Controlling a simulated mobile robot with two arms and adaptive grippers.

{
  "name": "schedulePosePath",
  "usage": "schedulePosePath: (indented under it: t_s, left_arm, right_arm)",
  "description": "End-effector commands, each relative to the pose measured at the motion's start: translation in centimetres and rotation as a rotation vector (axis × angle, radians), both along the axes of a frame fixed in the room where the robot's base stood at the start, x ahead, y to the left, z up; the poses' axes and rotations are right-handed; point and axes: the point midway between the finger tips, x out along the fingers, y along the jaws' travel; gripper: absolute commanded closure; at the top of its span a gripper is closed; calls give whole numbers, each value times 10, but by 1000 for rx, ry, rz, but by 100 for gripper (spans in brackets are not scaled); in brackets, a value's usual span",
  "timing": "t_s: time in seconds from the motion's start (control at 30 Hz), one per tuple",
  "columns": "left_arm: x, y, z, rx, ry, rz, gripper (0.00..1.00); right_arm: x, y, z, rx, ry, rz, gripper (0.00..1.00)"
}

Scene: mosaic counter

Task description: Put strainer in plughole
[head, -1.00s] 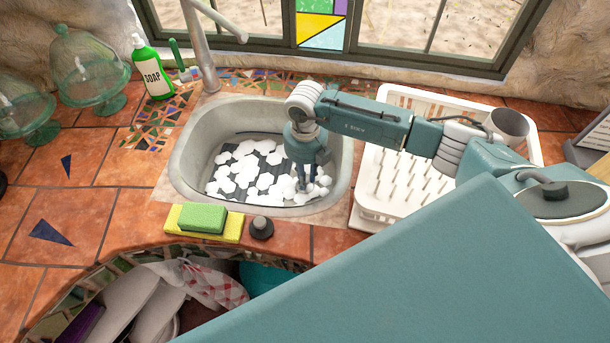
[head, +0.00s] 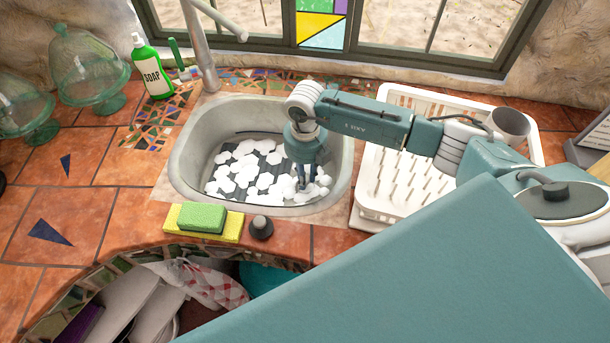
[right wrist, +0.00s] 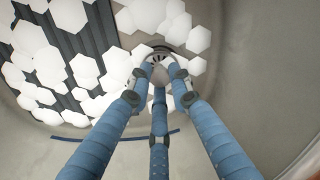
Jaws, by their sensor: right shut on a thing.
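My right gripper (head: 304,180) reaches down into the right side of the sink (head: 190,150). In the right wrist view its fingers (right wrist: 160,76) close around a small pale round thing, which seems to be the strainer (right wrist: 159,71). The fingers hide most of it. A round dark-slotted opening, which looks like the plughole (right wrist: 163,54), shows just beyond the fingertips. I cannot tell whether the strainer sits in it or just above it. In the head view the strainer and plughole are hidden by the gripper. My left gripper is not in view.
White hexagonal patches (head: 245,165) cover much of the sink's dark ribbed bottom. A white dish rack (head: 385,205) stands right of the sink. A green sponge (head: 202,218) and a dark knob (head: 261,228) are at the front edge. The tap (head: 200,50) rises behind.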

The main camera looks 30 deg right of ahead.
Motion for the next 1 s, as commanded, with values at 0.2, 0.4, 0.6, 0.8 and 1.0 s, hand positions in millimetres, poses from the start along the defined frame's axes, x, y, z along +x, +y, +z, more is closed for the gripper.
schedulePosePath:
  t_s: [0.2, 0.4, 0.6, 0.8, 1.0]
  left_arm:
    - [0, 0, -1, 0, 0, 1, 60]
    - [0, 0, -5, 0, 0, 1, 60]
    - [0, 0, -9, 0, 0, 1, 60]
    - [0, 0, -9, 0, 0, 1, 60]
    - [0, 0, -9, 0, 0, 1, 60]
  right_arm:
    - [0, 0, -1, 0, 0, 0, 100]
    - [0, 0, -6, 0, 0, 0, 100]
    - [0, 0, -10, 0, 0, 0, 100]
    - [0, 0, -10, 0, 0, 0, 100]
    - [0, 0, -10, 0, 0, 0, 100]
